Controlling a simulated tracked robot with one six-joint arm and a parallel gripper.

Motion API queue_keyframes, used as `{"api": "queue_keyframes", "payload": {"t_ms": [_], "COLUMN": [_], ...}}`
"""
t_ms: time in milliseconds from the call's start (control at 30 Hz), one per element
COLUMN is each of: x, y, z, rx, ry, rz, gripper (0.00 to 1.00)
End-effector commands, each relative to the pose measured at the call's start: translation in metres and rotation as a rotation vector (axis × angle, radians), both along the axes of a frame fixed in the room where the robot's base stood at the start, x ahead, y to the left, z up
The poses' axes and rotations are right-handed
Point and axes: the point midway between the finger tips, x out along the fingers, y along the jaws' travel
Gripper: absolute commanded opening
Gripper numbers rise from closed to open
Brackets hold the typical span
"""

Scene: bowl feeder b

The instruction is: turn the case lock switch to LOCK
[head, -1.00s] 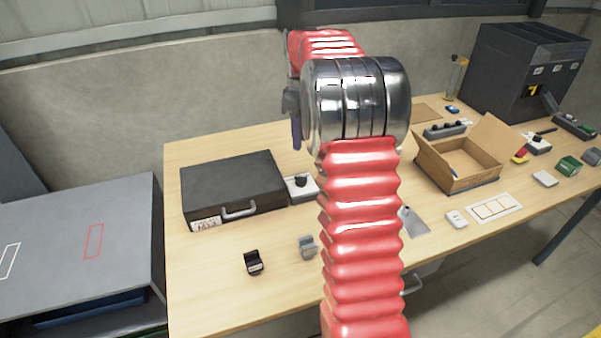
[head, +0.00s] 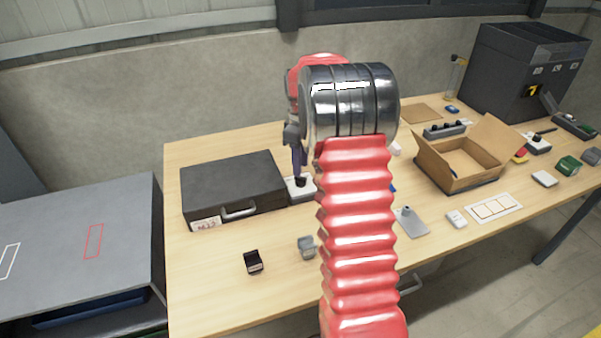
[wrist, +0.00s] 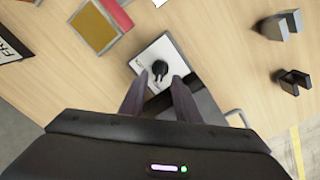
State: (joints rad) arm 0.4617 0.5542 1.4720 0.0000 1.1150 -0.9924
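The case lock switch is a small white box (head: 306,193) with a black knob (wrist: 159,69) on top. It sits on the table against the right side of the black case (head: 232,184), which is closed with its handle to the front. My gripper (wrist: 158,84) is open and empty, pointing down over the switch. In the wrist view its two fingertips are spread just short of the knob, one towards each side. In the head view the fingers reach down almost to the knob; whether they touch it I cannot tell. The label on the switch is too small to read.
A grey holder (head: 307,247) and a black holder (head: 254,262) stand in front of the case. An open cardboard box (head: 460,165) is to the right, with a dark machine (head: 522,75) behind it. My arm hides the table's middle.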

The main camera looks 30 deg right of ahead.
Motion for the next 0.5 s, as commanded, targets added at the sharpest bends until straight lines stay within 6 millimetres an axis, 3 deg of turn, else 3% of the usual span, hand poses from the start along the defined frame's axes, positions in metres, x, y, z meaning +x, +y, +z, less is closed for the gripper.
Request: {"api": "queue_keyframes", "payload": {"t_ms": [200,500], "x": [0.0,0.0], "y": [0.0,0.0], "z": [-0.03,-0.042], "rx": [0.001,0.0], "ry": [0.002,0.0], "rz": [0.0,0.001], "gripper": [0.3,0.3]}}
